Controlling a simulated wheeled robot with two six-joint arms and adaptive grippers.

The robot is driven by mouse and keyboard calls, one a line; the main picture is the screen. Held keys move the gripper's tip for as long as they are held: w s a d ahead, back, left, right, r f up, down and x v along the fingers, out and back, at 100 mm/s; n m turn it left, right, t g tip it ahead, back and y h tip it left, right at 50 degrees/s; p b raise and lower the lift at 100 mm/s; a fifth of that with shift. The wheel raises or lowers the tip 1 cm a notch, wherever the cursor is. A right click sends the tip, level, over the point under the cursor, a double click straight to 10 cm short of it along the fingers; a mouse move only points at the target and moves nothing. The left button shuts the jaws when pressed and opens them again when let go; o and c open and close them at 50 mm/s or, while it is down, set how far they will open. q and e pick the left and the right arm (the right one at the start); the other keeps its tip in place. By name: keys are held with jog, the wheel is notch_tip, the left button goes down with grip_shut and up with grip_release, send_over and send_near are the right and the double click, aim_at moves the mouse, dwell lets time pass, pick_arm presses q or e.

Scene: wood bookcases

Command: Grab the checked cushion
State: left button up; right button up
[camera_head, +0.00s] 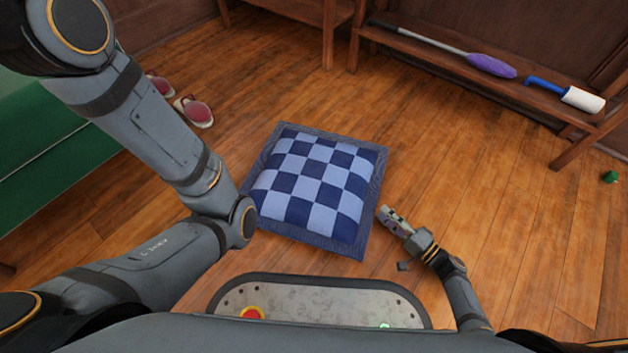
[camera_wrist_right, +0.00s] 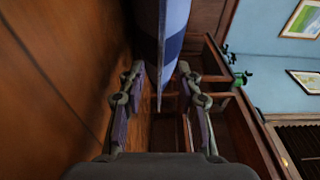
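The checked cushion (camera_head: 312,185), light and dark blue with a darker border, lies flat on the wooden floor in front of my base. My right gripper (camera_head: 386,213) is low beside the cushion's right edge. In the right wrist view my right gripper (camera_wrist_right: 161,80) has its two fingers spread apart. The cushion (camera_wrist_right: 175,35) shows edge-on there, its thin border lined up with the gap between the fingers. I cannot tell whether either finger touches it. My left arm crosses the left of the head view, but its gripper is outside the picture.
A low wooden shelf (camera_head: 430,52) at the back holds a purple duster (camera_head: 491,65) and a lint roller (camera_head: 582,99). Slippers (camera_head: 194,111) lie beside a green piece of furniture (camera_head: 45,160). A small green object (camera_head: 610,177) is far right. The floor right of the cushion is mostly clear.

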aim_at(375, 205)
jog(key=shift+w+a, duration=0.25)
jog(key=b+x, duration=0.2)
jog(key=x, duration=0.2)
jog(key=shift+w+b, duration=0.3)
grip_shut()
jog(key=shift+a+r, duration=0.1)
